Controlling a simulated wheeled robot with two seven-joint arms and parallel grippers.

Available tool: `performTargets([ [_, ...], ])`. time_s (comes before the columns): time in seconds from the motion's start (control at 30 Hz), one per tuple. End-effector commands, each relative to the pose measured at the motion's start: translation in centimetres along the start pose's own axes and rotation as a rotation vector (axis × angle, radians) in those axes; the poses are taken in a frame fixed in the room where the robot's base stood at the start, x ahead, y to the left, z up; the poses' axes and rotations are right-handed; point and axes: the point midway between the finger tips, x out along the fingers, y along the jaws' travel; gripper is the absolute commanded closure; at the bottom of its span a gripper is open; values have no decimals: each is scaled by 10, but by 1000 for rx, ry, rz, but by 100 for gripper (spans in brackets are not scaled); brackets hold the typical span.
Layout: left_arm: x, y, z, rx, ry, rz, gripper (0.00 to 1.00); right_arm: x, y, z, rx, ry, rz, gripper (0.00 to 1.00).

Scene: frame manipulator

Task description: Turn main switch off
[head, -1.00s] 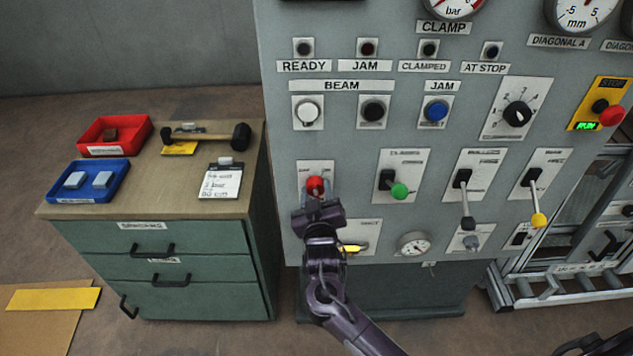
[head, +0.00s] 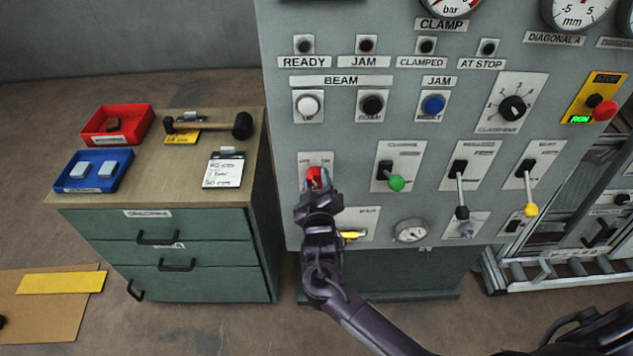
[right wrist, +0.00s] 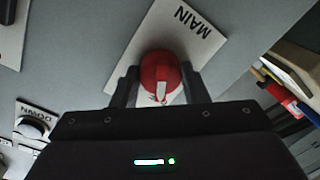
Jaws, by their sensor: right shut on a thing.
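The main switch (head: 314,176) is a red rotary knob on a pale plate at the lower left of the grey panel. The fingers hide part of the knob in the head view. My left gripper is not in view.
Right of the switch are levers with green (head: 396,183), black (head: 462,212) and yellow (head: 531,210) ends. A green drawer cabinet (head: 170,245) stands at left, carrying trays, a mallet and a clipboard.

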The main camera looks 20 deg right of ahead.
Motion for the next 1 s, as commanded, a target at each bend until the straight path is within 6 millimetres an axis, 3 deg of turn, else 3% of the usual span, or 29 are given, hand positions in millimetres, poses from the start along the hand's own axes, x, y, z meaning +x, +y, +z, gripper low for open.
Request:
performTargets([
  [0.1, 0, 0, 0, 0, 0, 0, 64, 0, 0, 0, -3, 0, -1, 82],
  [0.13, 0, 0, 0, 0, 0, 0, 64, 0, 0, 0, -2, 0, -1, 57],
  [0.3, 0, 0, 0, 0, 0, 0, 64, 0, 0, 0, -1, 0, -1, 38],
  [0.63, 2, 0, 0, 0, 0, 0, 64, -5, -1, 1, 0, 0, -2, 38],
  [1.0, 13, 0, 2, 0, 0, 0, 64, -64, -2, 2, -1, -1, -2, 38],
])
